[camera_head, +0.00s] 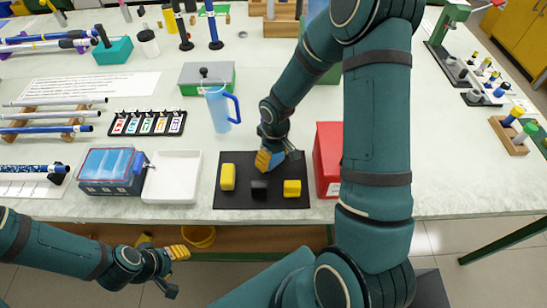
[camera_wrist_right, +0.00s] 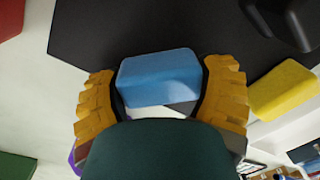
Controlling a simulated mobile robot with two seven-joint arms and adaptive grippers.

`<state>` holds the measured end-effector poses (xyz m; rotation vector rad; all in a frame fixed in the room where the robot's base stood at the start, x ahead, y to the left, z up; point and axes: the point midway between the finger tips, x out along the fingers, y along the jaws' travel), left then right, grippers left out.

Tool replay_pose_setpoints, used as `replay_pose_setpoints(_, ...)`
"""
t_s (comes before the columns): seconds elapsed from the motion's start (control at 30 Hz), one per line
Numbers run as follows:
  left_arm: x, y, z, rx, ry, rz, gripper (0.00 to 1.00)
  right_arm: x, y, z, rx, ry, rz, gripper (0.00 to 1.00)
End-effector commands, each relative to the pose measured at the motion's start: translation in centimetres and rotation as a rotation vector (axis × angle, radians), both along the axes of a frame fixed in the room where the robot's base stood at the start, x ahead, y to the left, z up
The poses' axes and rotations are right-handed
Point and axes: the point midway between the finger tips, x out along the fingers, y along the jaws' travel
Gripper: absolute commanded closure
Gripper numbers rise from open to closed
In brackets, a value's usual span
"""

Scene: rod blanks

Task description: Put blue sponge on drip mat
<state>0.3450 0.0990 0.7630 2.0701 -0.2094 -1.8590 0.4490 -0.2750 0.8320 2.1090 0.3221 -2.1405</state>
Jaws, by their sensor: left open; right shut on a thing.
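The blue sponge (camera_wrist_right: 160,78) sits between the yellow fingers of my right gripper (camera_wrist_right: 163,72) in the right wrist view. In the head view my right gripper (camera_head: 270,160) is over the back part of the black drip mat (camera_head: 243,166), and only a little of the sponge (camera_head: 278,158) shows beside the fingers. I cannot tell whether the sponge touches the mat. My left gripper (camera_head: 178,268) is open and empty, low in front of the table's edge.
On the mat are a yellow block (camera_head: 228,177), a black block (camera_head: 259,190) and another yellow block (camera_head: 292,188). A red box (camera_head: 328,160) stands to its right, a white tray (camera_head: 172,178) to its left. A blue pitcher (camera_head: 218,108) stands behind.

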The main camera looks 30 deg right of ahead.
Motion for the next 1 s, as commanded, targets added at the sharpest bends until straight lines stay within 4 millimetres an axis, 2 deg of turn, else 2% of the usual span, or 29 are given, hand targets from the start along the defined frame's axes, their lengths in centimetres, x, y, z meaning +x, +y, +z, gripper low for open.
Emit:
replay_pose_setpoints(0.2,0.0,0.0,-0.2,0.000,0.000,0.000,0.53,0.0,0.0,-0.2,0.000,0.000,0.000,0.68)
replay_pose_setpoints(0.23,0.0,0.0,-0.2,0.000,0.000,0.000,0.53,0.0,0.0,-0.2,0.000,0.000,0.000,0.22)
replay_pose_setpoints(0.3,0.0,0.0,-0.1,0.000,0.000,0.000,0.53,0.0,0.0,-0.1,0.000,0.000,0.000,0.00)
replay_pose_setpoints(0.67,0.0,0.0,0.2,0.000,0.000,0.000,0.53,0.0,0.0,0.3,0.000,0.000,-0.001,0.00)
replay_pose_setpoints(0.77,0.1,0.0,0.4,0.000,-0.002,0.002,0.53,0.1,-0.1,1.5,-0.001,-0.002,-0.002,0.00)
replay_pose_setpoints(1.0,0.4,0.1,1.5,0.002,-0.009,0.007,0.53,0.2,-0.4,6.4,-0.001,-0.004,-0.002,0.00)
